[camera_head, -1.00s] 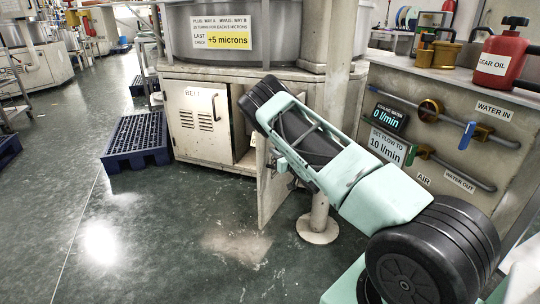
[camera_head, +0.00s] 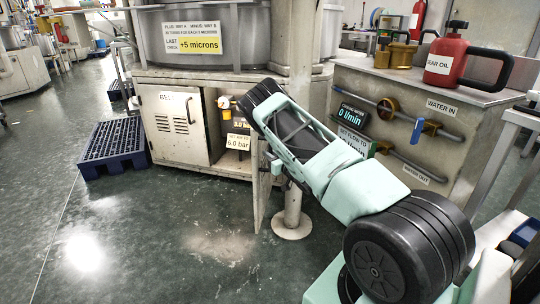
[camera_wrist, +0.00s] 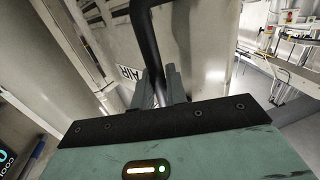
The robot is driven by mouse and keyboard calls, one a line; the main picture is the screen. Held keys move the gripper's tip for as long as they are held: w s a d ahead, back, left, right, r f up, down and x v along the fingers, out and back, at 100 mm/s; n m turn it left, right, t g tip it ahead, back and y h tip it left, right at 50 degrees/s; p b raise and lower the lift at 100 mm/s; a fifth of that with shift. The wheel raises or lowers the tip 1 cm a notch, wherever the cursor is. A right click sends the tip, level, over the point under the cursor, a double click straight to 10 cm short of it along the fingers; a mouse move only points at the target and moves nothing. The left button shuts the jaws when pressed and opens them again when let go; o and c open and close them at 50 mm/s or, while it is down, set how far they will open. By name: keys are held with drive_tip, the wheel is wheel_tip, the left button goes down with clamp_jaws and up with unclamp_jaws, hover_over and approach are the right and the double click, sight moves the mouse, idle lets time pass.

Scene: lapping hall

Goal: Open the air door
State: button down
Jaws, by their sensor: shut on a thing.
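The air door (camera_head: 259,192) of the low cabinet stands ajar, swung out towards me and seen almost edge-on in the head view. The opening beside it shows a gauge with an orange part (camera_head: 225,109) and a sign reading 6.0 bar (camera_head: 238,142). In the wrist view, the AIR label (camera_wrist: 128,73) is partly covered by the fingers. My gripper (camera_wrist: 163,88) is shut on the door's dark bar handle (camera_wrist: 146,40). In the head view my arm hides the gripper and the handle.
The shut BELT door (camera_head: 176,122) is left of the opening. A pillar (camera_head: 293,195) stands close by the air door and my arm. A blue pallet (camera_head: 113,146) lies at left. A bench (camera_head: 385,95) with pipes and a red oil can (camera_head: 447,60) stands at right. Floor at front left is clear.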

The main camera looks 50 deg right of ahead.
drive_tip(key=c, duration=1.5)
unclamp_jaws()
drive_tip(key=shift+d, duration=0.2)
drive_tip(key=shift+o, duration=0.2)
drive_tip(key=s+a+p, duration=0.3)
drive_tip(key=s, duration=1.4)
drive_tip(key=shift+p, duration=0.35)
